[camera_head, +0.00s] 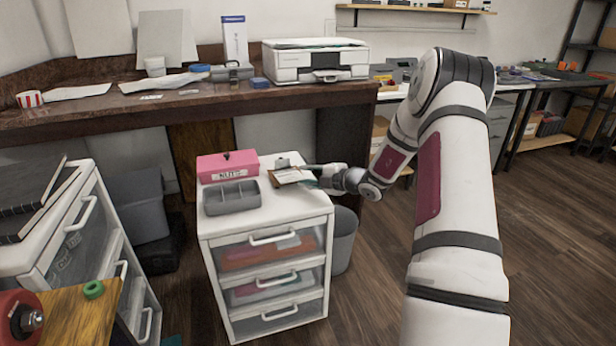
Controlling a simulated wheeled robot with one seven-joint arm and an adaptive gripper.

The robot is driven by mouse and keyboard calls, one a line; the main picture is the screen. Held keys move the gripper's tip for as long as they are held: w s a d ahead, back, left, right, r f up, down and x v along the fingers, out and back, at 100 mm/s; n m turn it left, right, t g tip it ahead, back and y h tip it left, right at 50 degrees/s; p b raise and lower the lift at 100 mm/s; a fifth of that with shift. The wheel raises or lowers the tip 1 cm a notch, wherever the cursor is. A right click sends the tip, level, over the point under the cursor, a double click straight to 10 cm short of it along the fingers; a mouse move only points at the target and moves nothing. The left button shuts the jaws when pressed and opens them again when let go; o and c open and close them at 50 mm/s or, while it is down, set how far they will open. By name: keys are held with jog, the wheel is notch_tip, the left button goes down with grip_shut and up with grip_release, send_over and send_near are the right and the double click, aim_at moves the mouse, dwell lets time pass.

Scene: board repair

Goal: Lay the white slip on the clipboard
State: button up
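A small clipboard (284,178) with a brown edge and a pale face lies on the right rear part of the white drawer unit's top (268,211). My gripper (308,174) reaches in from the right, low over that top at the clipboard's right end. Its fingers are too small and overlapped to tell whether they are open, or whether they hold anything. I cannot tell if the pale area on the clipboard is the white slip. A small white piece of paper (151,97) lies on the dark desk behind.
A pink box labelled NUTS (228,166) and a grey divided tray (231,197) stand left of the clipboard. A grey bin (344,240) stands right of the drawer unit. The desk (180,111) behind holds a printer (315,62). The drawer unit's front right top is clear.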

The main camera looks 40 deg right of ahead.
jog(key=v, duration=1.2)
jog(key=shift+f, duration=0.1)
dwell(0.4)
